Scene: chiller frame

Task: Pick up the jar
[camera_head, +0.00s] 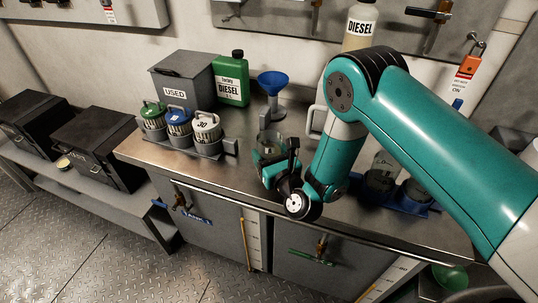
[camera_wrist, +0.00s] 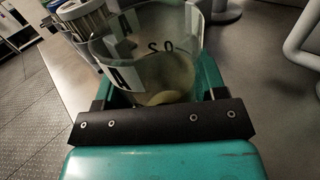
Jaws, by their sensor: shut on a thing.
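A clear jar (camera_wrist: 160,72) with a white label, dark markings and yellowish contents fills the middle of the wrist view. My gripper (camera_wrist: 160,90) is shut on it, with the jaws at its left and right sides. In the head view my gripper (camera_head: 272,165) is low over the steel counter, below the blue funnel. The jar (camera_head: 270,150) is partly hidden there by the gripper. I cannot tell whether the jar touches the counter.
The steel counter (camera_head: 150,150) has a rack of lidded canisters (camera_head: 180,133) left of the gripper. A blue funnel (camera_head: 272,82) on a stand is just behind. A green diesel can (camera_head: 231,80) and a grey USED box (camera_head: 181,80) stand at the back. Dark round items (camera_head: 395,190) sit right.

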